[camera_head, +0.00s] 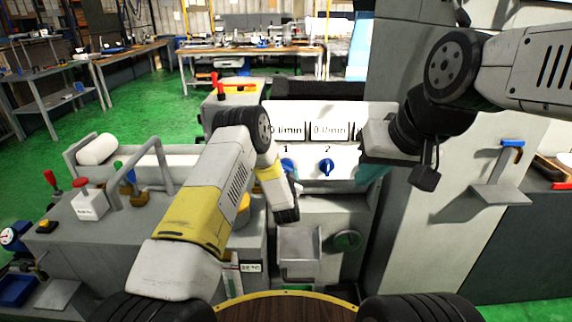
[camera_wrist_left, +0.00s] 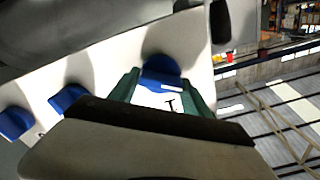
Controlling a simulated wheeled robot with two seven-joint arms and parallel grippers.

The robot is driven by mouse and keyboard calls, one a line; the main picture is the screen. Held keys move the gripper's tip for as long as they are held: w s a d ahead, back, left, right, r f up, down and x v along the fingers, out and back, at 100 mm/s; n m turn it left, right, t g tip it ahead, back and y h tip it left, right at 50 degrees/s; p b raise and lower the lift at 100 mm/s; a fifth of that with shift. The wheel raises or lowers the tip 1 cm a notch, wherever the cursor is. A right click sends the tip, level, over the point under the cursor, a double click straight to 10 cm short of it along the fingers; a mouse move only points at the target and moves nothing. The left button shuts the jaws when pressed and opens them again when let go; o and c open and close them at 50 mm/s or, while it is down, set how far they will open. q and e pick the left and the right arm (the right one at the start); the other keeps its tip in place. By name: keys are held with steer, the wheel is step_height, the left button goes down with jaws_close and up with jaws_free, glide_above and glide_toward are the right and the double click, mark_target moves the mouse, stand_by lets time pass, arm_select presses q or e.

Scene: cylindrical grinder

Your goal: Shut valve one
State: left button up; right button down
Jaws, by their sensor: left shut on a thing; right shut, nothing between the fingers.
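Valve one is a blue knob (camera_head: 287,165) under the label 1 on the white panel (camera_head: 309,165), partly hidden by my left arm in the head view. In the left wrist view the knob (camera_wrist_left: 160,72) sits between the green fingers of my left gripper (camera_wrist_left: 161,84), which is shut on it. A printed 1 shows beside it there. My right gripper (camera_head: 371,173) is shut and empty in front of the panel's right end, its fingers mostly hidden behind its own wrist.
The blue valve two knob (camera_head: 326,167) is right of valve one. The left wrist view shows two more blue knobs in the row, the nearer (camera_wrist_left: 67,97) and the farther (camera_wrist_left: 15,122). Flow displays (camera_head: 328,131) sit above. A grey machine column (camera_head: 420,230) stands at the right.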

arm_select(q)
steer(key=m, duration=0.5)
steer(key=shift+d+m, duration=0.2)
steer(key=shift+m, duration=0.1)
steer(key=m, duration=0.6)
steer(key=shift+f, duration=0.15)
steer(key=o, duration=1.3)
steer(key=shift+s, duration=0.15)
steer(key=s, duration=0.7)
steer(key=shift+s, duration=0.3)
steer(key=shift+a, duration=0.1)
